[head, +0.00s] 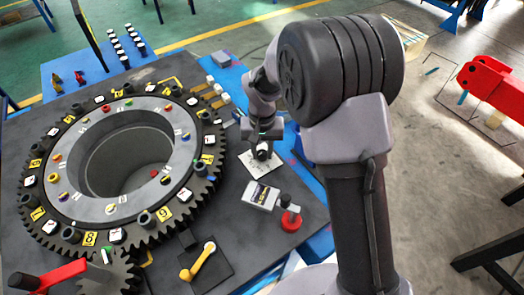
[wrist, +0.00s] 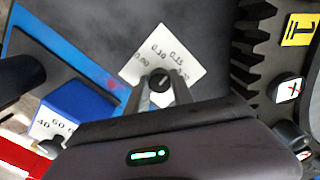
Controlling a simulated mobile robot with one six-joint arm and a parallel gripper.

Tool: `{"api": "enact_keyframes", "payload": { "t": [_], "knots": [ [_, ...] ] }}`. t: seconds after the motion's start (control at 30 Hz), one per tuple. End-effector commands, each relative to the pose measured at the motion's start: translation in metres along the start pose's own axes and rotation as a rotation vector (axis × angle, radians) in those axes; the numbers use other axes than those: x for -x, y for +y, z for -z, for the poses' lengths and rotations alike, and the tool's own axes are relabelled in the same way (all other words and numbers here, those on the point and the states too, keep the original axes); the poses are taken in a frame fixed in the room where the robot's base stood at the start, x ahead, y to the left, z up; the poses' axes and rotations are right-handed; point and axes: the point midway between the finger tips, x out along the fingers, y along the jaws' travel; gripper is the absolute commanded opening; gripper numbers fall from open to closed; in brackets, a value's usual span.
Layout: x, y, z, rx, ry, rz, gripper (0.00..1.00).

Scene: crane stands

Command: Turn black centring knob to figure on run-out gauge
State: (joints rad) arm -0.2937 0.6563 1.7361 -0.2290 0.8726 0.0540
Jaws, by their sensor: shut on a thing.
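The black centring knob (wrist: 160,78) stands on a white dial plate (wrist: 185,52) printed with figures, among them 0.10 and 0.15. A light mark shows on the knob's top, tilted toward the upper right in the wrist view. My gripper (wrist: 160,90) is shut on the knob, one finger on each side. In the head view my gripper (head: 262,150) is over the dial plate (head: 258,165), mostly covering the knob. A pale box with a dark display (head: 261,195), apparently the run-out gauge, lies nearer; its figure is too small to read.
A large toothed ring (head: 60,165) with numbered yellow tags fills the left of the dark table. A red-based black knob (head: 290,218) and a yellow crank (head: 198,262) stand nearer.

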Motion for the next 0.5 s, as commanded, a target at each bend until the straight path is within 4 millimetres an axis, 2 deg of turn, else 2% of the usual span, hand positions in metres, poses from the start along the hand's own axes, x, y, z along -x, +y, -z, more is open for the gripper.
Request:
{"api": "enact_keyframes", "payload": {
  "t": [0.5],
  "knots": [
    [0.0003, 0.0001, 0.0002, -0.090, 0.001, 0.000, 0.00]
  ]
}}
